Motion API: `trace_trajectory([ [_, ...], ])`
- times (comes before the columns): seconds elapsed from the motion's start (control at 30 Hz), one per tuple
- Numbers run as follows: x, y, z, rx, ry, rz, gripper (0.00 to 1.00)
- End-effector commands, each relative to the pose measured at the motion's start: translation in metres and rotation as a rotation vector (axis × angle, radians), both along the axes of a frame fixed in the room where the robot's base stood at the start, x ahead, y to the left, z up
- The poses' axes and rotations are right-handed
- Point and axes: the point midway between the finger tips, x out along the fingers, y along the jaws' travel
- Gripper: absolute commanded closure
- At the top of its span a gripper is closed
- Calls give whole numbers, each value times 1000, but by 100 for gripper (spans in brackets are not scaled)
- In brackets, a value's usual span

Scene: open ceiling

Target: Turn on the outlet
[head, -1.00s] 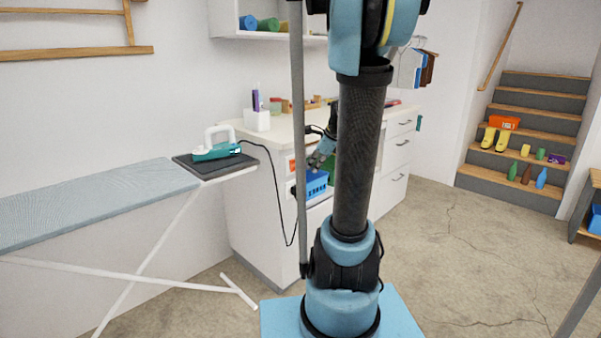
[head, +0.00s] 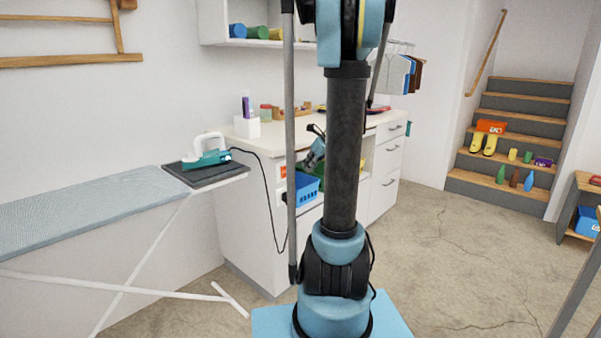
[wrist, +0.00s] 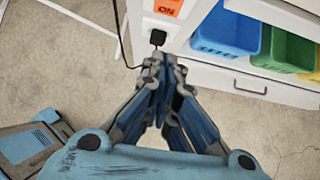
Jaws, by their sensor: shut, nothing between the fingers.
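The outlet (wrist: 158,32) is a white plate on the white cabinet side, at the top middle of the wrist view. A black plug with a cord sits in it. Above the plug is an orange switch (wrist: 168,6) marked "ON". My gripper (wrist: 160,66) is shut and empty, with its fingertips just below the plug in the wrist view. I cannot tell whether they touch the plate. In the head view my gripper is mostly hidden behind my arm, and only part of the orange switch (head: 284,171) shows.
A blue bin (wrist: 228,30) and a green bin (wrist: 290,50) stand on the cabinet shelf right of the outlet. The ironing board (head: 90,212) with the iron (head: 206,155) is at left. The cord hangs down the cabinet side. Open floor (head: 440,260) lies at right.

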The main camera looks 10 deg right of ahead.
Motion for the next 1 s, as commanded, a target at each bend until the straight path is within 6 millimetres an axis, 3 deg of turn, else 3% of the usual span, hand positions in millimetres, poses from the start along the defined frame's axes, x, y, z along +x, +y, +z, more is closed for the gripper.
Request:
trace_trajectory([
  [0.73, 47, 35, -75, -1, -1, 2, 100],
  [1.0, 72, 53, -77, -1, -1, 2, 100],
])
